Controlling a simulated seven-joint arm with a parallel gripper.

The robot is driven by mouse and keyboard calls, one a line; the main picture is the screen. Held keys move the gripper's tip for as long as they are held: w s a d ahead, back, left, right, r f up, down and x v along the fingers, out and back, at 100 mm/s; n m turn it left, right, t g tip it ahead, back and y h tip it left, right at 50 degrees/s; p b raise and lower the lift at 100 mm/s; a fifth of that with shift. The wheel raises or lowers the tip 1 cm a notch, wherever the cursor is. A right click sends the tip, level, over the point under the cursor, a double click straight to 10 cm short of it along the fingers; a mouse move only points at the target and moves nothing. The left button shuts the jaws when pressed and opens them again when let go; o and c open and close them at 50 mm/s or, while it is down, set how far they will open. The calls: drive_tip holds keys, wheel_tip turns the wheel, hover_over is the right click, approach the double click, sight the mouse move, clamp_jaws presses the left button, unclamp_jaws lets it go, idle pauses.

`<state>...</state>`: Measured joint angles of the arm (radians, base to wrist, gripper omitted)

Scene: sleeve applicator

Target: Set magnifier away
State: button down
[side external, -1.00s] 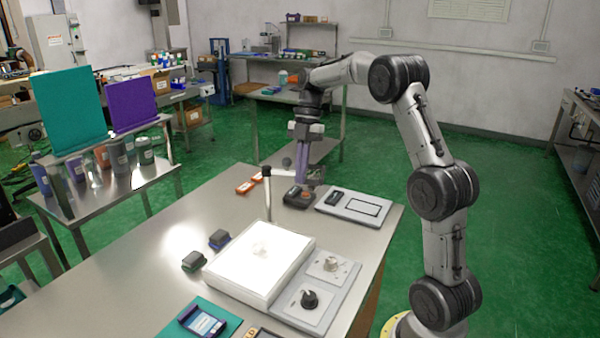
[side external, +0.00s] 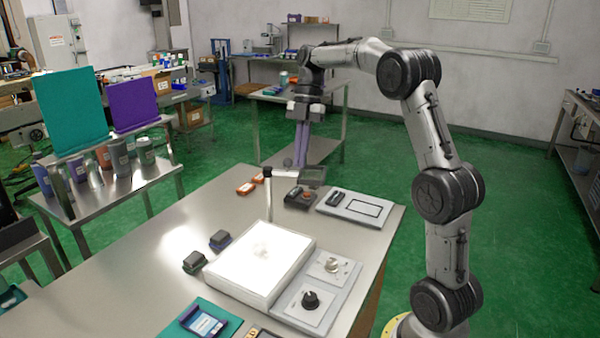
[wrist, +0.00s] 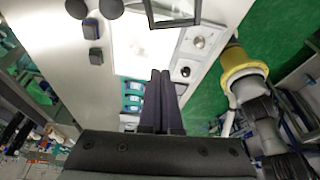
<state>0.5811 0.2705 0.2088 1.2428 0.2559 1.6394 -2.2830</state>
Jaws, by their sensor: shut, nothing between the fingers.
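The magnifier stands on the bench as an upright post (side external: 268,200). From its top a thin arm reaches right to a dark square lens frame (side external: 313,177), which hangs beyond the glowing white light pad (side external: 262,262), near the bench's far right edge. The frame also shows at the top of the wrist view (wrist: 172,12). My gripper (side external: 300,166) points down close to the lens frame, its fingers together and empty. Whether they touch the frame cannot be told. The closed fingers also show in the wrist view (wrist: 162,74).
Two knob panels (side external: 322,282) adjoin the pad. Small dark blocks (side external: 194,262) and orange pieces (side external: 248,186) sit left. The bench's left middle is clear.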

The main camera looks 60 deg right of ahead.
drive_tip(key=shift+v, duration=2)
drive_tip(key=shift+w, duration=0.15)
